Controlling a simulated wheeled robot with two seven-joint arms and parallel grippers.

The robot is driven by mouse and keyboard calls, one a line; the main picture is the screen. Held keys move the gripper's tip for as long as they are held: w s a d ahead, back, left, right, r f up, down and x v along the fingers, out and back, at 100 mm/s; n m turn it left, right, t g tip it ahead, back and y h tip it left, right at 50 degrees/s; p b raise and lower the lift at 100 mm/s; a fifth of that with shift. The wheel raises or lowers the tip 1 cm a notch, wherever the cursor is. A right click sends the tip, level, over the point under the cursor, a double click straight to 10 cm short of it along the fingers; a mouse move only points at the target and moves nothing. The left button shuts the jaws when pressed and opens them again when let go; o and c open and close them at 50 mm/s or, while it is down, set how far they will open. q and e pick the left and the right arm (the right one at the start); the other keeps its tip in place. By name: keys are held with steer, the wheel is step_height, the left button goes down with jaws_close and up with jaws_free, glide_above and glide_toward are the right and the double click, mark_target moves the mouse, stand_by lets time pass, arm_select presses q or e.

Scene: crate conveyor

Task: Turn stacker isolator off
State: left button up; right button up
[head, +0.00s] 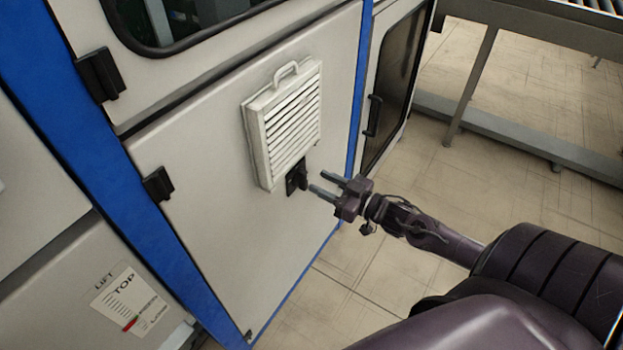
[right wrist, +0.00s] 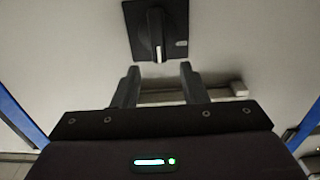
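The isolator switch is a small black square plate with a raised rotary handle (head: 297,178). It sits on the pale cabinet panel just below the vent in the head view. In the right wrist view the isolator (right wrist: 157,28) is at top centre, its handle standing vertical with a white mark at the lower end. My right gripper (head: 325,185) is open and empty, its fingers pointing at the isolator from the right. In the right wrist view the fingertips (right wrist: 159,70) lie either side of the handle's line, below it and apart from it. My left gripper is not in view.
A white louvred vent (head: 283,125) with a handle projects from the panel (head: 200,190) just above the isolator. A dark-windowed door (head: 395,85) stands to the right. A grey metal frame (head: 520,130) stands at the back right.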

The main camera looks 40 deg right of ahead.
mark_target(307, 176)
steer(key=shift+x, duration=2.05)
jaws_close()
